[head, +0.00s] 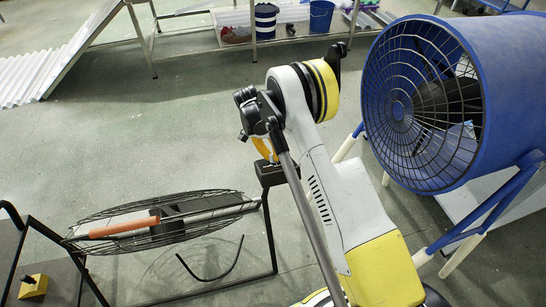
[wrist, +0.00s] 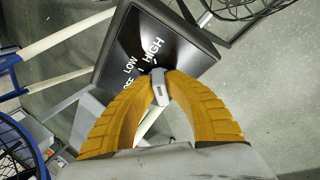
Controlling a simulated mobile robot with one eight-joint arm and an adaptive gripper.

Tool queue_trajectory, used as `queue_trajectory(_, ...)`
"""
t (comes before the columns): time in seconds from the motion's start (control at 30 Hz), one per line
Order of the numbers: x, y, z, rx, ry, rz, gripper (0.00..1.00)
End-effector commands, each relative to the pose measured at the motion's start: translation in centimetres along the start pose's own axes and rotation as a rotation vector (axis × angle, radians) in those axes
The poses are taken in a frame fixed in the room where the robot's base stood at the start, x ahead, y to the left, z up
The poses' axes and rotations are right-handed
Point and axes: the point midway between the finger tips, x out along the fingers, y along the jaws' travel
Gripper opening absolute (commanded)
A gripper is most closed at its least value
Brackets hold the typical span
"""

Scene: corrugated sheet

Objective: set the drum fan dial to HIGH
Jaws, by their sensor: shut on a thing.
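The dial (wrist: 160,88) is a grey bar-shaped knob on a black control panel (wrist: 125,35) lettered OFF, LOW and HIGH. My gripper (wrist: 161,84) has its yellow fingers closed around the knob, one on each side. The knob's upper end lies near the tick below HIGH; its exact setting is hard to tell. In the head view the gripper (head: 264,150) reaches down to the dark control box (head: 271,174) on a black frame, and the dial is hidden. The blue drum fan (head: 505,85) stands at the right, its round grille facing left.
A wire grille (head: 225,200) with an orange-handled tool (head: 124,228) on it lies left of the control box. A yellow block (head: 33,286) sits at lower left. A shelf with a blue bucket (head: 321,15) stands at the back. The floor between is clear.

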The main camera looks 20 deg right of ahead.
Motion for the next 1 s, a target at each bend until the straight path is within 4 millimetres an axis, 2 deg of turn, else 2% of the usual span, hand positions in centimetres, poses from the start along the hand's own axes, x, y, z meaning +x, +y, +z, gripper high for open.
queue_trajectory(0.4,0.0,0.0,0.0,0.006,-0.001,0.002,0.00)
queue_trajectory(0.43,0.0,0.0,0.0,0.006,-0.001,0.002,0.16)
queue_trajectory(0.5,0.0,0.0,0.0,0.006,-0.001,0.002,0.36)
queue_trajectory(0.83,-0.2,0.0,0.0,0.005,0.000,0.002,0.36)
queue_trajectory(1.0,-2.4,0.0,0.0,0.005,0.000,0.002,0.36)
